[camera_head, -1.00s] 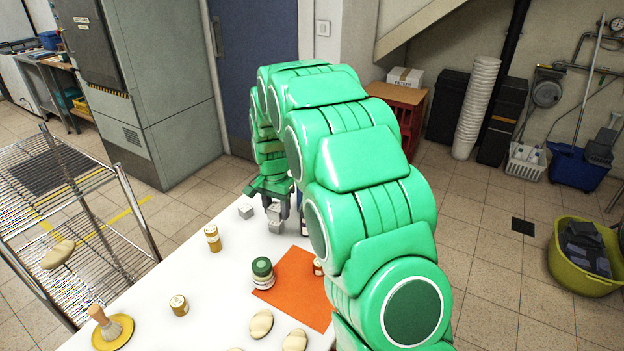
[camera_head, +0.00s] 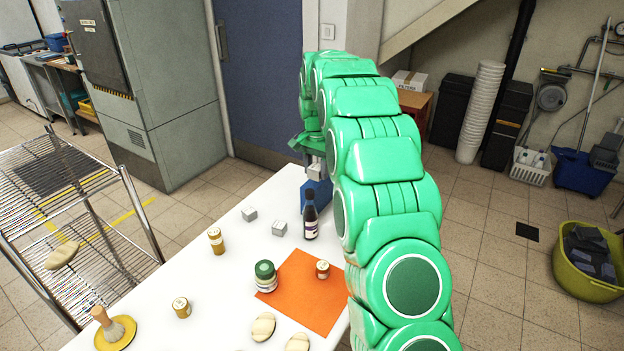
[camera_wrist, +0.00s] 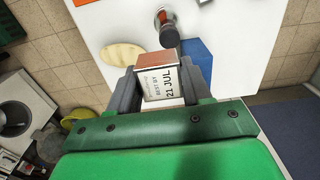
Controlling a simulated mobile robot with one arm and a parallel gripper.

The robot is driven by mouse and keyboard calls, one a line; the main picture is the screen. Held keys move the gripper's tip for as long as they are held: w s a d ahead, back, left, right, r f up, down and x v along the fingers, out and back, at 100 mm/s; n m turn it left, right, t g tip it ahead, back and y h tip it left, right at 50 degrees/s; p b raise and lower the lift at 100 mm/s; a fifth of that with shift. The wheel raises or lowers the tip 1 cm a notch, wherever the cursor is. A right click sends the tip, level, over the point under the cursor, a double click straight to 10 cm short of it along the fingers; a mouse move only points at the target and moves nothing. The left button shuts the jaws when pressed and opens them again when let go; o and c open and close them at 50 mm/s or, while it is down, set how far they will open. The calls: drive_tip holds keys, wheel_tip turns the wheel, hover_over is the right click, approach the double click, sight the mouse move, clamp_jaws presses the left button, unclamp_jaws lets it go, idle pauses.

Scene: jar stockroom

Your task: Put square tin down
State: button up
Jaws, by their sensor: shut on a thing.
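My gripper (camera_head: 316,170) is shut on the square tin, at the far right end of the white table (camera_head: 225,258). In the wrist view the square tin (camera_wrist: 158,82) sits between the two grey fingers, showing a white label with dark print and a copper-brown side. In the head view the tin is hard to make out against the fingers and arm. I cannot tell whether the tin touches anything below.
An orange mat (camera_head: 308,292) carries a green-lidded jar (camera_head: 265,276) and a small jar (camera_head: 322,270).

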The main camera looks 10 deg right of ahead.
drive_tip(key=w+f, duration=0.1)
drive_tip(key=w, duration=0.3)
drive_tip(key=w+f, duration=0.1)
drive_tip(key=w, duration=0.1)
drive_tip(key=shift+d+f, duration=0.2)
drive_tip(key=shift+f, duration=0.15)
hover_over(310, 186)
drive_tip(key=shift+s+f, duration=0.2)
drive_tip(key=shift+f, duration=1.25)
drive_tip(key=shift+s+f, duration=0.15)
drive_tip(key=shift+f, duration=1.25)
drive_tip(key=shift+w+f, duration=0.2)
drive_tip(key=shift+f, duration=0.05)
drive_tip(key=shift+f, duration=1.55)
drive_tip(key=shift+f, duration=0.15)
drive_tip(key=o, duration=1.1)
drive_tip(key=shift+c, duration=0.2)
